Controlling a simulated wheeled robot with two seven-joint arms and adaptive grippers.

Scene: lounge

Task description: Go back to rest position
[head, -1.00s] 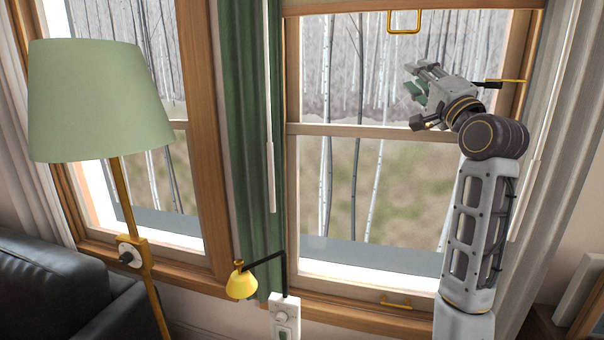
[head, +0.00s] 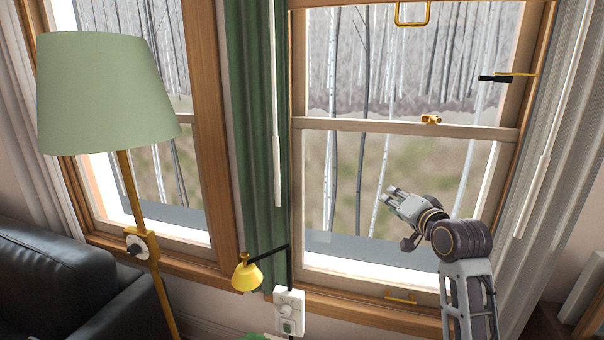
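My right gripper (head: 388,195) is in front of the lower pane of the right window (head: 345,165), pointing up and to the left. Its arm rises from the bottom right. The fingers are small here, and I cannot tell whether they are apart or closed; no object shows in them. My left gripper and arm are not in view.
A floor lamp with a green shade (head: 108,95) stands at the left by a black sofa (head: 45,290). A small yellow lamp (head: 246,277) hangs beside a white switch box (head: 289,310). A green curtain (head: 255,130) hangs between the windows. A brass latch (head: 431,119) sits on the window's middle rail.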

